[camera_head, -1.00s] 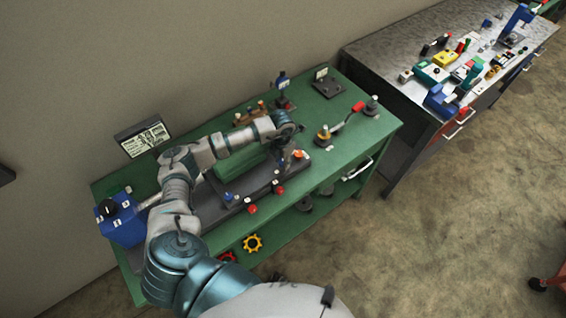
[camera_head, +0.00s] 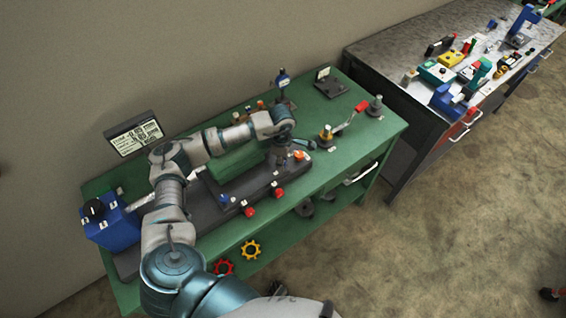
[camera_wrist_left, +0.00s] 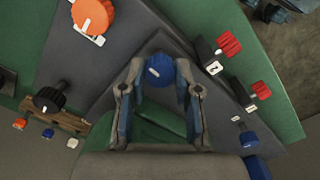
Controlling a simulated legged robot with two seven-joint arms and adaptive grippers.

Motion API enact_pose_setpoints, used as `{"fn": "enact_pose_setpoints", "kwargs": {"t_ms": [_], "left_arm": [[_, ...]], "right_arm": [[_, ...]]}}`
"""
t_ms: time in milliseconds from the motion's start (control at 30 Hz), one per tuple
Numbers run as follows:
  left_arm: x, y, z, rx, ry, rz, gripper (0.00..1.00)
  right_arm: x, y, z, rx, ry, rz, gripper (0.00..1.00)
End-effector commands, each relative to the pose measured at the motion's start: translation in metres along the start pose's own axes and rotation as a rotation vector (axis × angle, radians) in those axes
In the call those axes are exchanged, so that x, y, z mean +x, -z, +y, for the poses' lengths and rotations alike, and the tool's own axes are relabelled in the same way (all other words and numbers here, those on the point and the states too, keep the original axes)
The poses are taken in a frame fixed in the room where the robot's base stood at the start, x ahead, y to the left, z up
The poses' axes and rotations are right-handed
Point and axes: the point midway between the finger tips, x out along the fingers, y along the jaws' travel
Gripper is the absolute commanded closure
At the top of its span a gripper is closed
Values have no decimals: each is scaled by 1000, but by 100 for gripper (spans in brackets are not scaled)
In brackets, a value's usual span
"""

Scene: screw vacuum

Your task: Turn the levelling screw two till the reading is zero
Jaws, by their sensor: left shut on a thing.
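My left gripper (camera_head: 281,155) points down over the dark base plate on the green bench; its tips are hard to make out in the head view. In the left wrist view its two fingers (camera_wrist_left: 160,92) are closed around a blue knob (camera_wrist_left: 160,70) with a white mark, and I cannot read a number on it. A tag with a "2" (camera_wrist_left: 214,68) lies beside a red knob (camera_wrist_left: 228,43), to the right of the fingers. A display (camera_head: 135,135) stands behind the bench; its reading is too small to read. My right gripper is not in view.
A second red knob (camera_wrist_left: 261,90) and an orange knob (camera_wrist_left: 93,16) flank the fingers. In the head view a blue box (camera_head: 110,222) stands at the bench's left end and a red-handled crank (camera_head: 360,107) at the right. A grey table (camera_head: 400,50) with several parts stands beyond.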

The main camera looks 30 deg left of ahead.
Motion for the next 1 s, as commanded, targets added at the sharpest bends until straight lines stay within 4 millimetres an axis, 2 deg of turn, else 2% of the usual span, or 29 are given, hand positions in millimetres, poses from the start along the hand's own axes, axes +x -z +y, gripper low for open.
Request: {"fn": "enact_pose_setpoints", "kwargs": {"t_ms": [200, 433, 700, 1000], "left_arm": [[0, 2, 3, 178, -5, 3, 100], [-1, 2, 3, 326, -7, 2, 100], [-2, 1, 4, 418, -9, 2, 100], [-4, 1, 4, 439, -10, 2, 100]], "right_arm": [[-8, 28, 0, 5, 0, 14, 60], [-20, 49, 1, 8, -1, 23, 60], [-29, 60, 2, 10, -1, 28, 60], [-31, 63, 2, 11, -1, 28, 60]]}}
